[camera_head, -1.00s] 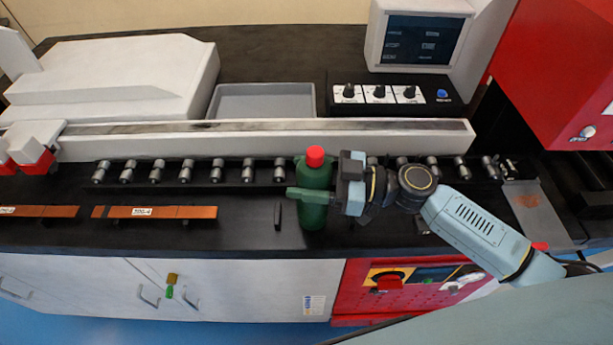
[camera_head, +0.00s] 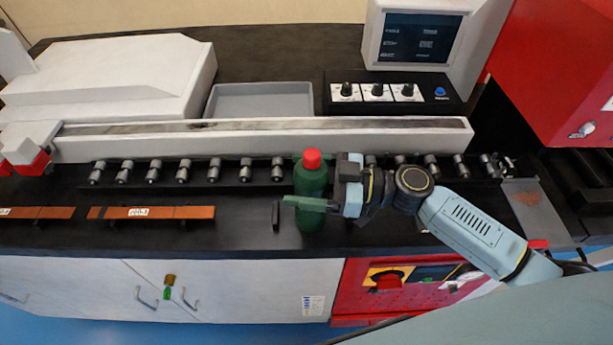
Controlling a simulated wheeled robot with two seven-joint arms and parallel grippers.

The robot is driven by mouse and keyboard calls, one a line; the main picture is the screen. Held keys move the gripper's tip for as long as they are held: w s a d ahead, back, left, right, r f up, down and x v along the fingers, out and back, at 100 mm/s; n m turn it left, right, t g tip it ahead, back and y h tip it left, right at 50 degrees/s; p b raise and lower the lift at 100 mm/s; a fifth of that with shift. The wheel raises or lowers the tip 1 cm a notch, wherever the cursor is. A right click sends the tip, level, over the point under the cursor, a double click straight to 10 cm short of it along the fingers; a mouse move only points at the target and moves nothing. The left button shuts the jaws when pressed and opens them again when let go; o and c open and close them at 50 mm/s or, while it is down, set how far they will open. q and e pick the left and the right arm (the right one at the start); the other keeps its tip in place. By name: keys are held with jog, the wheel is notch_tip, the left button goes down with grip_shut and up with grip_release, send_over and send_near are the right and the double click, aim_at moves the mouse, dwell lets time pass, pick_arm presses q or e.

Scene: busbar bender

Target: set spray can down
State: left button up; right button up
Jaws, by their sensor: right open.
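The spray can (camera_head: 311,180) is a green cylinder with a red cap. It stands upright on the black worktop in the middle of the head view, in front of the roller row. My right gripper (camera_head: 305,203) reaches in from the right, level with the can's middle. Its jaws are open around the can, with one dark green finger crossing in front of it. My left gripper is not in view.
A small dark upright piece (camera_head: 276,215) stands just left of the can. Copper bars (camera_head: 165,212) lie further left. The roller row (camera_head: 215,170) and a long white rail (camera_head: 250,140) run behind. A grey tray (camera_head: 262,98) and a control panel (camera_head: 377,93) are further back.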

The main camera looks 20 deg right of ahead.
jog(key=shift+r+p, duration=0.25)
jog(key=shift+p, duration=0.1)
jog(key=b+v, duration=0.5)
jog(key=v, duration=0.7)
jog(key=shift+c, duration=0.4)
dwell(1.4)
